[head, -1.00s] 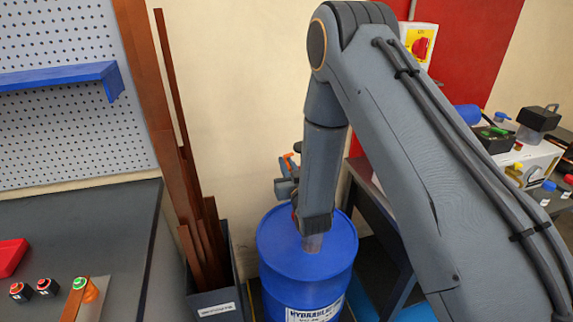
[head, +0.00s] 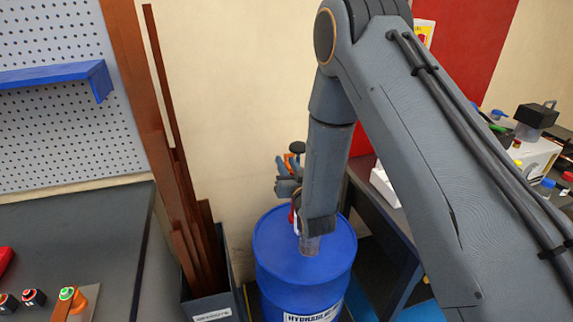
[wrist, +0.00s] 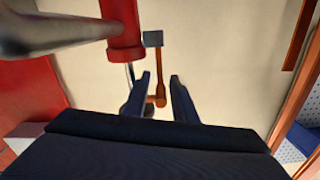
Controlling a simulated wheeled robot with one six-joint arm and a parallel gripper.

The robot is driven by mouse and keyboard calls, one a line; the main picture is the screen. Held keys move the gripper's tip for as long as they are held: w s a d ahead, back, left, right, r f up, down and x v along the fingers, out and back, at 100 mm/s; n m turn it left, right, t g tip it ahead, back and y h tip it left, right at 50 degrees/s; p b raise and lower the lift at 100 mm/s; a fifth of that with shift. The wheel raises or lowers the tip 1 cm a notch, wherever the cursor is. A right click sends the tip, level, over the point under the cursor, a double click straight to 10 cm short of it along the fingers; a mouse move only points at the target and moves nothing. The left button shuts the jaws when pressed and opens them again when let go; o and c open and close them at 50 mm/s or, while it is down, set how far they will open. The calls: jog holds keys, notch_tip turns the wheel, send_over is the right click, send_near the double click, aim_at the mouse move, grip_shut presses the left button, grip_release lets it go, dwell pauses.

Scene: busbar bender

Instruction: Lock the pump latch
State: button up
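My gripper (wrist: 162,92) is open in the wrist view, its two dark blue fingers apart. A thin orange lever (wrist: 160,75) with a grey block (wrist: 153,38) at its top shows between and beyond the fingertips. I take it for the pump latch, and contact cannot be told. A red cylinder (wrist: 125,45), seemingly part of the pump, stands close by on the left with a thick grey bar (wrist: 60,35) beside it. In the head view, my gripper (head: 281,172) is small and partly behind my forearm, near an orange piece (head: 291,161) and a dark knob (head: 297,147).
A blue drum (head: 275,262) stands below my wrist. Left of it is a dark bin (head: 212,303) of tall copper bars (head: 165,140). A dark bench (head: 90,235) with buttons is at the left. Another table (head: 385,205) is behind my arm at the right.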

dwell(0.3)
jog(key=b+v, duration=0.2)
jog(key=v, duration=0.5)
jog(key=shift+s, duration=0.4)
jog(key=shift+d, duration=0.1)
